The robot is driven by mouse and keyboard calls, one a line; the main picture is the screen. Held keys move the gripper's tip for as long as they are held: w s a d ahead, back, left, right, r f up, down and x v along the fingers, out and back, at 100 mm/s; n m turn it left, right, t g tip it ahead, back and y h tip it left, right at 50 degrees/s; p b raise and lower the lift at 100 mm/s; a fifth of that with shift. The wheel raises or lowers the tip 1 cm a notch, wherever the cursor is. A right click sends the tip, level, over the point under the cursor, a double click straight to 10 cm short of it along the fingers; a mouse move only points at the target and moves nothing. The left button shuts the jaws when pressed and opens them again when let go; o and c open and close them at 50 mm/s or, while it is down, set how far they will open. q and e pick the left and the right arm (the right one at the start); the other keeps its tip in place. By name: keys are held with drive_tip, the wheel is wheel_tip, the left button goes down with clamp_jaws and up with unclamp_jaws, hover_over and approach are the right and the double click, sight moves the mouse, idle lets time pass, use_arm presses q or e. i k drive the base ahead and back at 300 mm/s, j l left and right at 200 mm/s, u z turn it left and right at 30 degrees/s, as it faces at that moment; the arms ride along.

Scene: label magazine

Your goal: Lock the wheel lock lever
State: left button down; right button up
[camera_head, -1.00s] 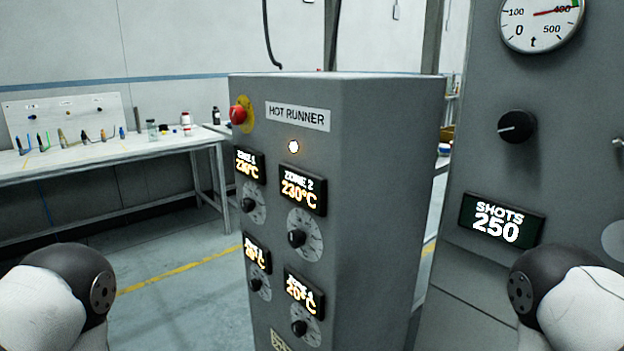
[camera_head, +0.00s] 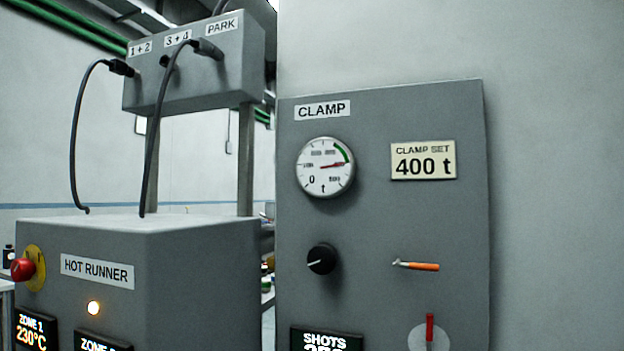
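I cannot tell from this view which part is the wheel lock lever, as neither candidate bears a readable label. A lever with an orange handle (camera_head: 418,266) lies horizontal on the grey clamp panel (camera_head: 455,230). Below it, a red upright lever (camera_head: 430,327) stands at a pale round plate (camera_head: 416,340), cut by the bottom edge of the view. A black knob (camera_head: 321,259) sits left of the orange handle. Neither of my grippers is in view.
The clamp gauge (camera_head: 325,168) reads near its green band, beside a "CLAMP SET 400 t" plate (camera_head: 423,160). The grey hot runner cabinet (camera_head: 190,270) stands at left, with a red emergency button (camera_head: 22,269). Black cables (camera_head: 157,120) hang from a socket box (camera_head: 195,72) above it.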

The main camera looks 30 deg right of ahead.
sight(415, 266)
drive_tip(key=z, duration=1.6)
drive_tip(key=i, duration=0.1)
